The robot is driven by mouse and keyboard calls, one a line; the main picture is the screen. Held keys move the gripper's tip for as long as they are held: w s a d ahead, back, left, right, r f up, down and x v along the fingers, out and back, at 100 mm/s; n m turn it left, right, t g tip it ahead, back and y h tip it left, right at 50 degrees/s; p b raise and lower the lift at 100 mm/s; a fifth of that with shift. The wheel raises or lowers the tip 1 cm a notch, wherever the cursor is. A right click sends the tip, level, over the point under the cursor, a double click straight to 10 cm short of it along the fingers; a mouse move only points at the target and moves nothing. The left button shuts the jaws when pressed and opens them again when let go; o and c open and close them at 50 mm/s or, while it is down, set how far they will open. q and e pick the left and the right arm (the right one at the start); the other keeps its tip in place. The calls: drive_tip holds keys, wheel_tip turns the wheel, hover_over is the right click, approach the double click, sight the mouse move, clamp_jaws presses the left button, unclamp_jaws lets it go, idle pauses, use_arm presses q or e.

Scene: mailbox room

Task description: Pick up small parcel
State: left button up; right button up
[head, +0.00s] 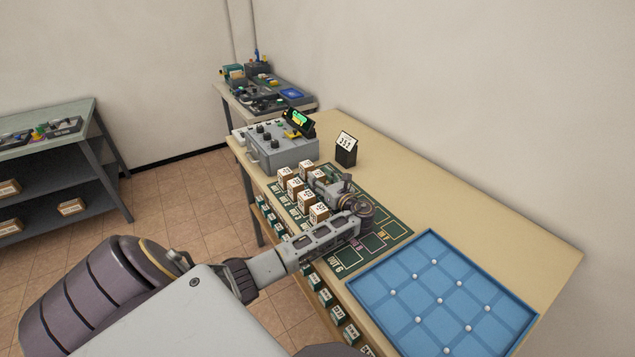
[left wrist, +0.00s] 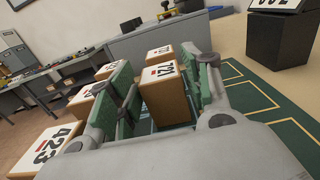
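Several small brown parcels with white numbered tops stand on the green mat; one is this parcel (head: 319,212), near the front. My left gripper (head: 328,184) reaches in low over the mat. In the left wrist view, its two fingers (left wrist: 165,88) are apart, on either side of a parcel (left wrist: 168,100) whose white label looks like 721 or 771. That parcel stands upright, and a narrow gap shows beside it, so I see no firm grip. Another parcel, labelled 423 (left wrist: 48,148), stands outside the left finger. My right gripper is not in view.
A blue tray (head: 440,295) with small white balls lies at the table's near right. A grey control box (head: 283,150) with a lit display and a black block (head: 346,153) with a number card stand behind the parcels. The tabletop (head: 450,215) is clear along the wall.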

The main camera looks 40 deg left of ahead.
use_arm(q)
drive_tip(key=c, duration=0.5)
drive_tip(key=shift+c, duration=0.7)
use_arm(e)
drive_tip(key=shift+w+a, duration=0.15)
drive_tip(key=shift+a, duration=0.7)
use_arm(q)
drive_tip(key=shift+r, duration=0.15)
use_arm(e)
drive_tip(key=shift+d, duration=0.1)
use_arm(q)
drive_tip(key=shift+r, duration=0.25)
wheel_tip(320, 180, up, 8)
drive_tip(key=shift+f+p, duration=0.15)
drive_tip(key=shift+p, duration=0.25)
drive_tip(key=shift+r, duration=0.75)
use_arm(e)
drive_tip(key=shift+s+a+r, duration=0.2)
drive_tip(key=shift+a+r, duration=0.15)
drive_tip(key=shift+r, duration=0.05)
